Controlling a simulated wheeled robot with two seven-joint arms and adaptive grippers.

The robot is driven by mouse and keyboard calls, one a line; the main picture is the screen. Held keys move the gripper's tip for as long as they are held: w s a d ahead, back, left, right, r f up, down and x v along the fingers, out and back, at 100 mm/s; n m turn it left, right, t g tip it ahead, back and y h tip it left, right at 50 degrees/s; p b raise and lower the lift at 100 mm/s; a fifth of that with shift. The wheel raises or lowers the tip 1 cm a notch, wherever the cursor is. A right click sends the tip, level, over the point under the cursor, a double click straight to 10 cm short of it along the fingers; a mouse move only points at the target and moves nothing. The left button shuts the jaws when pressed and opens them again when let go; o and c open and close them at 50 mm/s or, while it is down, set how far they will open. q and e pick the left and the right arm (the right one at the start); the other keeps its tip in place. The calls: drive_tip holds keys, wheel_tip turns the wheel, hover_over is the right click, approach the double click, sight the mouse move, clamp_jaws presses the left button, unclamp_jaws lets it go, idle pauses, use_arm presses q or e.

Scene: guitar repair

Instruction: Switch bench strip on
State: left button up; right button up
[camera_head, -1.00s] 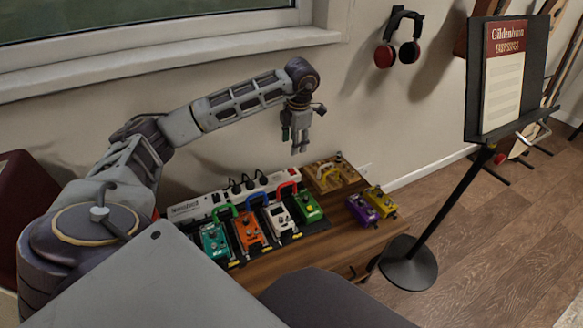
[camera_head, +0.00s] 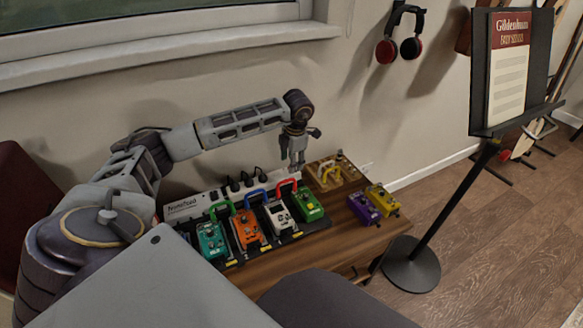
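The white bench strip (camera_head: 183,208) lies along the back of the wooden bench against the wall, with several black plugs (camera_head: 240,181) in it. My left gripper (camera_head: 297,166) points down at the right end of the strip, just above or at it; I cannot tell whether it touches. Its fingers look close together, but the gap between them is too small to judge. The strip's switch cannot be made out; the gripper covers part of that end. My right gripper is not in view.
A row of teal, orange, white and green pedals (camera_head: 247,229) with coloured cables stands in front of the strip. A wooden box (camera_head: 333,175) is right of the gripper. Purple and yellow pedals (camera_head: 364,208) sit farther right. A music stand (camera_head: 411,262) stands on the floor.

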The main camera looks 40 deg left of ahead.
use_arm(q)
drive_tip(key=shift+w+a+f+b, duration=0.1)
drive_tip(key=shift+f+b, duration=0.05)
drive_tip(key=shift+f, duration=0.55)
drive_tip(key=shift+a+f+b, duration=0.1)
drive_tip(key=shift+f+b, duration=0.05)
drive_tip(key=shift+f, duration=0.55)
